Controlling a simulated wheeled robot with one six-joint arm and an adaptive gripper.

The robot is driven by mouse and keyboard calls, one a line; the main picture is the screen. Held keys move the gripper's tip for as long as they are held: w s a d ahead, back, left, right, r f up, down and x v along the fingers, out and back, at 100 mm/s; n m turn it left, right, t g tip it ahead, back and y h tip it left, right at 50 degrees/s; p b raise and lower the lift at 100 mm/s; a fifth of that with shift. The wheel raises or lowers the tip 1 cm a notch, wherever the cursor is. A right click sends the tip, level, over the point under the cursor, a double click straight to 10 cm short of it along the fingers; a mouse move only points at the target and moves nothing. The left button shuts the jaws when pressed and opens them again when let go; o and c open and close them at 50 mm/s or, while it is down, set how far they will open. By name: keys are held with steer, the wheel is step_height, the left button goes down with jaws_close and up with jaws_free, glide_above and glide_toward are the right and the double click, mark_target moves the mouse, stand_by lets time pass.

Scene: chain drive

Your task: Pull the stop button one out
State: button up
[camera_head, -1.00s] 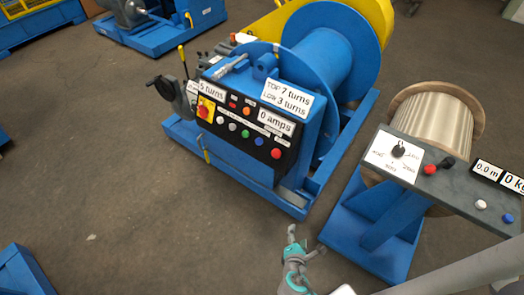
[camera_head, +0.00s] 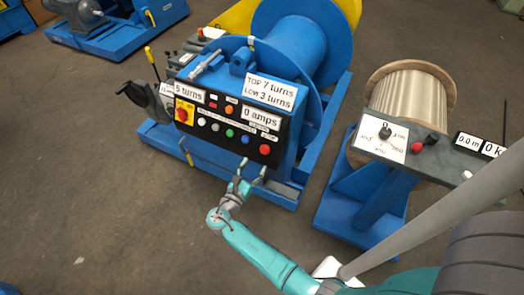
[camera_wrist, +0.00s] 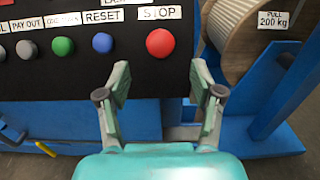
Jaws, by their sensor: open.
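The stop button is a red round knob (camera_head: 265,149) at the lower right of the black control panel (camera_head: 216,124) on the blue winch. In the wrist view the red stop button (camera_wrist: 160,43) sits under a white "STOP" label (camera_wrist: 160,13). My gripper (camera_head: 251,174) is just below and in front of the panel. In the wrist view my gripper (camera_wrist: 161,88) is open and empty, its two fingers spread to either side below the button. Nothing is between the fingers, and they appear apart from the button.
Left of it are a blue reset button (camera_wrist: 102,43), a green button (camera_wrist: 63,46) and a grey one (camera_wrist: 27,50). A red rotary switch on yellow (camera_head: 183,113) is at the panel's left. A wooden cable spool stand (camera_head: 372,205) stands at the right.

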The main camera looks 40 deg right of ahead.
mark_target(264, 151)
steer(key=x, duration=0.8)
steer(key=shift+d, duration=0.15)
steer(key=shift+c, duration=0.2)
